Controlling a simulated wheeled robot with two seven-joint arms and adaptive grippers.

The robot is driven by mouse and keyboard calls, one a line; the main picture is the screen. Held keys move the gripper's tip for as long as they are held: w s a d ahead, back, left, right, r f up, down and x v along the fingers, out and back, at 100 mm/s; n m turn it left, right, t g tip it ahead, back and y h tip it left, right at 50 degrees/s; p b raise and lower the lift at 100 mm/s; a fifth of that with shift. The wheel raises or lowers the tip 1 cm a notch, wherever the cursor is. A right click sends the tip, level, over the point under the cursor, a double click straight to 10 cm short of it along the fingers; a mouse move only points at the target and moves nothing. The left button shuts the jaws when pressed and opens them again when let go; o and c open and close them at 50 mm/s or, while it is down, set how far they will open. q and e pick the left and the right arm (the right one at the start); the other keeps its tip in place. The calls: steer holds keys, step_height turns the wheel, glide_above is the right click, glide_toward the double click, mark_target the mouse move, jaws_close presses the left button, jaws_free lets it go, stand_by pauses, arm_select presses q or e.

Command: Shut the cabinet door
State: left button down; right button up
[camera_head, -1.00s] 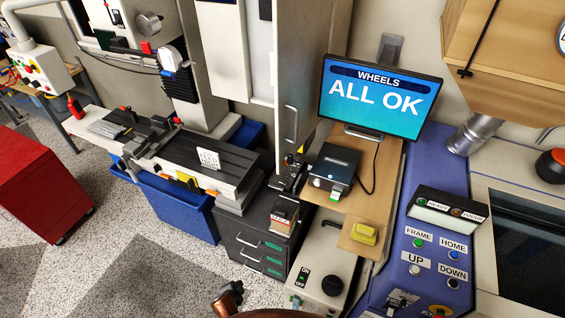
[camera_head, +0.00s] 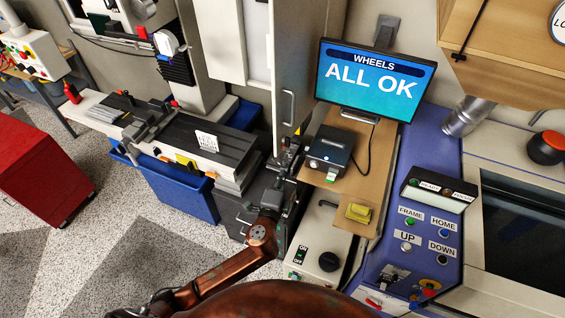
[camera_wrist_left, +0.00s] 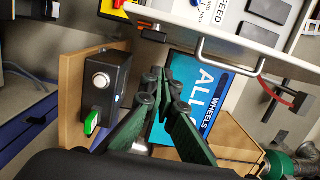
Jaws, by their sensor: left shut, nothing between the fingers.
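The cabinet door (camera_head: 309,75) is a tall grey panel in the upper middle of the head view, with a bar handle (camera_head: 288,106). I cannot tell exactly how far it stands open. My left gripper (camera_head: 288,156) is shut and empty, below the handle and in front of the bench with the small black box. In the left wrist view its green-padded fingers (camera_wrist_left: 160,76) are together, and the door's pale handle (camera_wrist_left: 230,60) is to their upper right, apart from them. My right gripper is not in view.
A monitor (camera_head: 369,80) and a black box (camera_head: 330,149) stand right of the door. A blue control panel (camera_head: 390,262) is at the lower right. A milling table (camera_head: 190,140) above blue bins (camera_head: 178,192) is at the left. Open floor lies at the lower left.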

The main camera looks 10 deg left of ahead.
arm_select(q)
glide_toward(287, 140)
steer(key=w+d, duration=0.3)
steer(key=w, duration=0.2)
steer(key=a, duration=0.1)
steer(key=a+p, duration=0.1)
steer(key=shift+w+a+r, duration=0.1)
steer(key=shift+w+a, duration=0.2)
steer(key=shift+w, duration=0.1)
steer(key=shift+w+a+p, duration=0.15)
steer(key=shift+a+p, duration=0.2)
steer(key=shift+a, duration=0.25)
steer(key=shift+a, duration=0.1)
